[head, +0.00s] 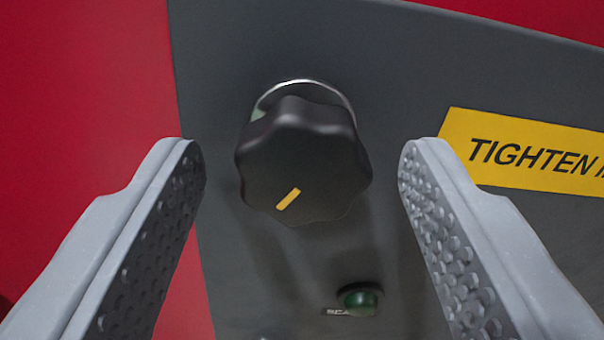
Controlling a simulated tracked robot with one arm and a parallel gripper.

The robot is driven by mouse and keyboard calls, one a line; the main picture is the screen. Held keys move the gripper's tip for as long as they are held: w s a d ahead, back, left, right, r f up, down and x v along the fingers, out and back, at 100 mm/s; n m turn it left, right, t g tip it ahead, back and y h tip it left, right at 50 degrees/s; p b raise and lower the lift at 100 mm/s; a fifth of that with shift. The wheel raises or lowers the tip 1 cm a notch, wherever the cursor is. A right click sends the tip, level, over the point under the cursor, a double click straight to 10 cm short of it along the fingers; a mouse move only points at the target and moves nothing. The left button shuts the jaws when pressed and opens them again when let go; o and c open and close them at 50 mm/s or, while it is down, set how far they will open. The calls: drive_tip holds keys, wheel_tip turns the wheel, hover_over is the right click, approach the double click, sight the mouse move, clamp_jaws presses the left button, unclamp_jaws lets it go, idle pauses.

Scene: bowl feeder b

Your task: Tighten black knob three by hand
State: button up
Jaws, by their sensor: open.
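A black lobed knob (302,160) stands out from a dark grey panel (400,70) in the upper middle of the head view. A short yellow mark on its face points to the lower left. A bright metal collar (305,88) shows behind its upper edge. My gripper (303,150) is open, with one grey studded finger on each side of the knob. Both fingers are apart from the knob, with a gap on each side. No number shows on the knob.
A yellow label (530,152) reading "TIGHTEN" is right of the knob, partly cut off by the frame. A green round indicator (360,299) with a small, partly hidden tag sits below. Red surface (80,90) borders the panel on the left and top right.

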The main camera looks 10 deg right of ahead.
drive_tip(key=c, duration=1)
drive_tip(key=shift+a, duration=0.1)
drive_tip(key=m, duration=0.8)
drive_tip(key=shift+m+p, duration=0.3)
drive_tip(key=m, duration=0.4)
drive_tip(key=shift+d+f+p, duration=0.1)
drive_tip(key=shift+d+p, duration=0.1)
drive_tip(key=shift+p, duration=0.15)
drive_tip(key=shift+d+f+m+p, duration=0.1)
drive_tip(key=shift+m+p, duration=0.2)
drive_tip(key=shift+m, duration=1.4)
drive_tip(key=shift+s, duration=0.1)
